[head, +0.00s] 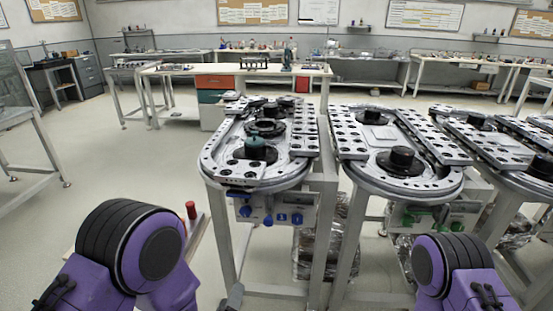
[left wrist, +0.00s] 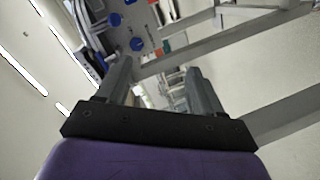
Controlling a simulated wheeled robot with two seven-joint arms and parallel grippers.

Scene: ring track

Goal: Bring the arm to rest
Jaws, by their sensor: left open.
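My left arm (head: 125,250), purple with a black ribbed joint, comes in at the lower left of the head view. A small grey part of my left gripper (head: 234,297) shows at the bottom edge, in front of the ring track's legs. In the left wrist view my left gripper (left wrist: 160,82) has its two grey fingers apart, with nothing between them. My right arm (head: 455,265) shows at the lower right of the head view. My right gripper is out of sight.
A ring track (head: 212,160) on metal legs stands ahead, with a second track (head: 352,173) to its right and more beyond. Blue knobs (head: 268,219) are on the first track's front panel. A bench (head: 150,70) stands behind. Open floor (head: 130,170) lies to the left.

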